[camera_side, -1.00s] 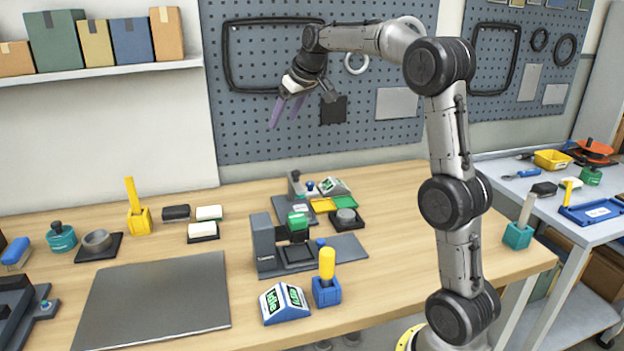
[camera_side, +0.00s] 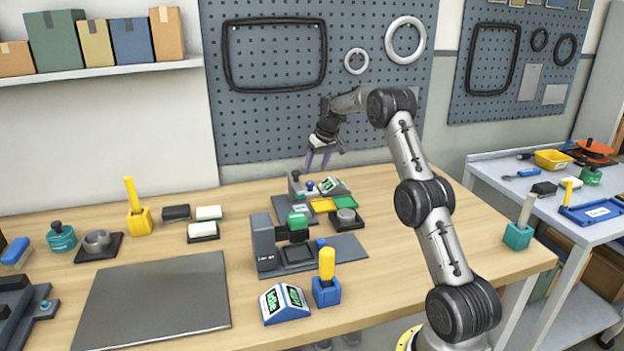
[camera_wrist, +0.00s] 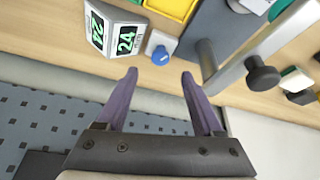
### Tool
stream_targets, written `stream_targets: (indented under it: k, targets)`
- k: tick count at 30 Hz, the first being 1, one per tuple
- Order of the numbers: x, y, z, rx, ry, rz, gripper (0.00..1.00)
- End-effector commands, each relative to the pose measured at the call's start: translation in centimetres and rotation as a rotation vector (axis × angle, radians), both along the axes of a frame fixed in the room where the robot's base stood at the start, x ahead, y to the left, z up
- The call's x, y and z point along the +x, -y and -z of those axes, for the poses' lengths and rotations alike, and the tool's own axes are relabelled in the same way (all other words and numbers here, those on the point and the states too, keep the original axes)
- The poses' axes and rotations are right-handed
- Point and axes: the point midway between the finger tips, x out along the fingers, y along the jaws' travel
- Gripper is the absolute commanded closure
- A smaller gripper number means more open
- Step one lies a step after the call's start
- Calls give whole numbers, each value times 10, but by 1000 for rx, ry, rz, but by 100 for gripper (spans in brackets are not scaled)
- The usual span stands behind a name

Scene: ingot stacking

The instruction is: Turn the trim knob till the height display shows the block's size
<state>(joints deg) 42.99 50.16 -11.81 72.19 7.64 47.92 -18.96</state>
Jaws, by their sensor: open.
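The trim knob is a small blue knob (camera_wrist: 160,55) on a pale base; it also shows in the side view (camera_side: 310,186). I cannot tell which block is meant.
A grey gauge stand (camera_wrist: 205,57) with an arm and black knob is close beside the trim knob. Yellow (camera_side: 322,205) and green trays lie in front. A dark press (camera_side: 264,243) stands nearer the camera, beside a blue display (camera_side: 284,303) and yellow-handled stamp (camera_side: 327,279).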

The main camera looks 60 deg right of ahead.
Motion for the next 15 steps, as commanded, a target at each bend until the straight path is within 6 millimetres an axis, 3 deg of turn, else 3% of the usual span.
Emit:
stream_targets:
  k: [6,15]
  targets:
    - [13,6,37,2,-2,-1,31]
    - [21,11,56,-1,1,-1,31]
